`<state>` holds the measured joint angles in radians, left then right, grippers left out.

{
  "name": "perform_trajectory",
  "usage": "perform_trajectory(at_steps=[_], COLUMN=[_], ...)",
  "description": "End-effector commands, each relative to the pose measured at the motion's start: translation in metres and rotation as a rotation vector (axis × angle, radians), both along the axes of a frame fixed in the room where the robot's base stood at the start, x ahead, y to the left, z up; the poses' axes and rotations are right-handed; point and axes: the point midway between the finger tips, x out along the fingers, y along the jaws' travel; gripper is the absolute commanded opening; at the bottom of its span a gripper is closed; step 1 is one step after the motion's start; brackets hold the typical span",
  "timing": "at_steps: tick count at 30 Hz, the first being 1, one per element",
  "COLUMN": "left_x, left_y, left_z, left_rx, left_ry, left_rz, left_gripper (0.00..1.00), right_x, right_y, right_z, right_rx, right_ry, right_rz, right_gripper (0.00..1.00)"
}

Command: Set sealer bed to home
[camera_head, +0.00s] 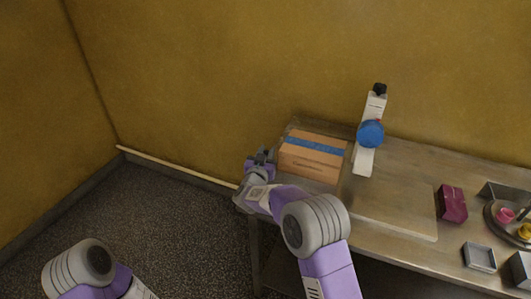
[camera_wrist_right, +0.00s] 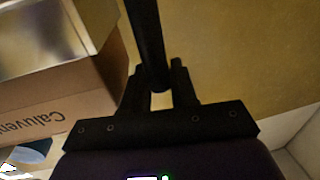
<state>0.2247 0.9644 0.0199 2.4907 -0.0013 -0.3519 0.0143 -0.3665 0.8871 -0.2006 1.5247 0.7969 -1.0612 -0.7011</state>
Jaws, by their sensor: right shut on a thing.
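A cardboard box (camera_head: 312,157) with a blue tape strip across it sits at the left end of the steel table. It also shows at the left of the right wrist view (camera_wrist_right: 60,112), with printed lettering. Right of it stands a white upright post (camera_head: 365,160) with a black top and a blue tape roll (camera_head: 370,133). A pale flat panel (camera_head: 395,212) lies right of the post; I cannot tell which part is the sealer bed. My right gripper (camera_head: 262,155) is left of the box, shut on a black rod (camera_wrist_right: 147,40). My left gripper is out of view.
The steel table (camera_head: 440,165) runs to the right. On it are a dark magenta carton (camera_head: 452,204), a small grey tray (camera_head: 479,257) and a round dark tray (camera_head: 495,224) with coloured pieces. A yellow wall (camera_head: 220,70) stands close behind. Open floor (camera_head: 150,215) lies left of the table.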

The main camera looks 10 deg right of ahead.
Motion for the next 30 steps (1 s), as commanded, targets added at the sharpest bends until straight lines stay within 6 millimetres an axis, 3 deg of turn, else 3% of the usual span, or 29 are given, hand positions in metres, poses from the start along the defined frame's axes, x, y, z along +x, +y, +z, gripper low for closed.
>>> perform_trajectory(at_steps=[5,6,9,20,30], left_x=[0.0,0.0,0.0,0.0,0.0], left_y=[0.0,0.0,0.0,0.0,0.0], left_z=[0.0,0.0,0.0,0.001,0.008], left_rx=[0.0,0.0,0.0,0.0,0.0], left_ry=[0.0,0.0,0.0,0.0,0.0], left_rz=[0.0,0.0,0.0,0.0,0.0], left_gripper=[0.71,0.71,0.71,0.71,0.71], right_x=[0.001,0.001,0.001,-0.004,-0.048], right_y=[0.005,0.006,0.005,0.006,0.028], right_z=[0.002,0.002,0.002,0.002,0.003], right_rx=[0.002,0.003,0.001,0.001,0.0], right_ry=[-0.003,-0.004,-0.004,-0.003,-0.001], right_rz=[0.012,0.013,0.012,0.008,0.012], right_gripper=[0.0,0.34,0.47,0.47,0.47])
